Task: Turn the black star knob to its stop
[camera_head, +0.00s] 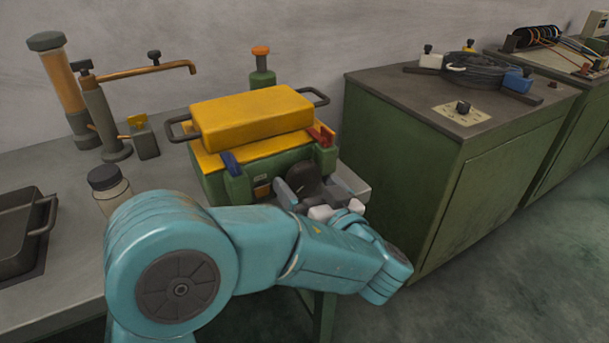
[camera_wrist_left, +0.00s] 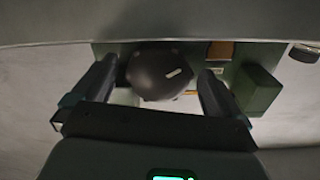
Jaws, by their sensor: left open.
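The black star knob (camera_head: 330,194) is on the front of a green machine with a yellow top (camera_head: 250,120). In the left wrist view the knob (camera_wrist_left: 158,72) appears as a dark, rounded shape with a short white mark on its right part. My left gripper (camera_head: 316,190) is at the machine's front, partly hidden by my own wrist. In the wrist view the open fingers of this gripper (camera_wrist_left: 152,88) stand on either side of the knob. I cannot tell whether they touch it. My right gripper is not in view.
A jar (camera_head: 109,188) and a dark tray (camera_head: 22,235) stand on the bench at left.

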